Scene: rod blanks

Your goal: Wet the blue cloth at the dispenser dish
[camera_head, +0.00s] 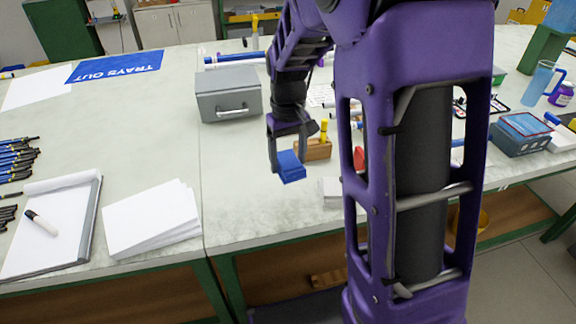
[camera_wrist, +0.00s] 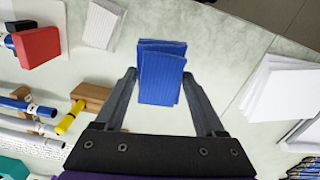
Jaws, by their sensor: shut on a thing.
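The blue cloth (camera_head: 291,167) is a small folded pad held between the fingertips of my gripper (camera_head: 288,156), above the pale table. In the wrist view the cloth (camera_wrist: 162,74) lies between the two finger ends of my gripper (camera_wrist: 160,78), its layers slightly offset. My gripper is shut on it. I cannot pick out the dispenser dish with certainty. A green stand (camera_head: 541,55) with a blue tank (camera_head: 562,16) on top is at the far right, and its foot is partly hidden. Whether the cloth is wet does not show.
A wooden block (camera_head: 314,150) with a yellow marker stands beside my gripper. A grey box (camera_head: 229,98) is behind it. A paper stack (camera_head: 150,218) lies left. A blue-grey box (camera_head: 521,138) and blue jug (camera_head: 540,82) stand right.

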